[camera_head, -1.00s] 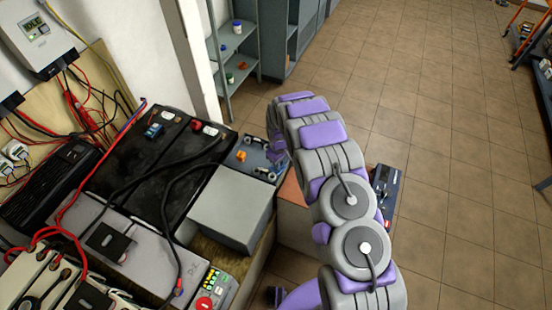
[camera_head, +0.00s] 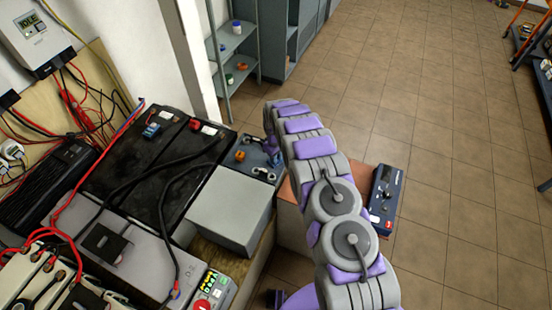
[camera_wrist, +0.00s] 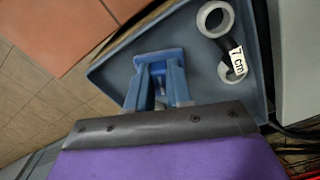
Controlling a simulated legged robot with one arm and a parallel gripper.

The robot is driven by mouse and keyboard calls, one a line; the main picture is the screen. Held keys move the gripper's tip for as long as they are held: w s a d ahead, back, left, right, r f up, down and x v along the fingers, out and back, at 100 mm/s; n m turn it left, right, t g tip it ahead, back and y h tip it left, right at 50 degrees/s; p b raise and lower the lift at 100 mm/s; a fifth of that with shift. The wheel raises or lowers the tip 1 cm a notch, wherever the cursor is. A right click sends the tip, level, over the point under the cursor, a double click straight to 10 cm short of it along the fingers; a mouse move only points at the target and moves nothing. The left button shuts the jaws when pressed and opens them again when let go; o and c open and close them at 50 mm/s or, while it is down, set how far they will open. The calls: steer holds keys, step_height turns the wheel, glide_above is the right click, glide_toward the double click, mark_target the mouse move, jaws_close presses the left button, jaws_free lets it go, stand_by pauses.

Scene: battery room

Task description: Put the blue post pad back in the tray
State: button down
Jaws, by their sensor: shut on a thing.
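In the wrist view my gripper (camera_wrist: 158,78) is over the blue-grey tray (camera_wrist: 105,75), its two blue fingers reaching down into it. A blue piece (camera_wrist: 158,54), seemingly the blue post pad, shows at the fingertips, and the gripper is shut on it. The fingers hide part of it, and I cannot tell whether it touches the tray floor. In the head view the tray (camera_head: 270,178) sits beyond the grey box, and my purple gripper (camera_head: 271,145) is at its right edge. The pad cannot be made out there.
An orange piece (camera_head: 240,156) also shows there. The grey box (camera_head: 230,205) and black batteries (camera_head: 130,160) with cables stand beside it. A blue device (camera_head: 386,195) sits right of my arm. The tiled floor is open.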

steer(key=c, duration=1)
jaws_free()
steer(key=shift+f, duration=0.1)
steer(key=shift+c, duration=0.2)
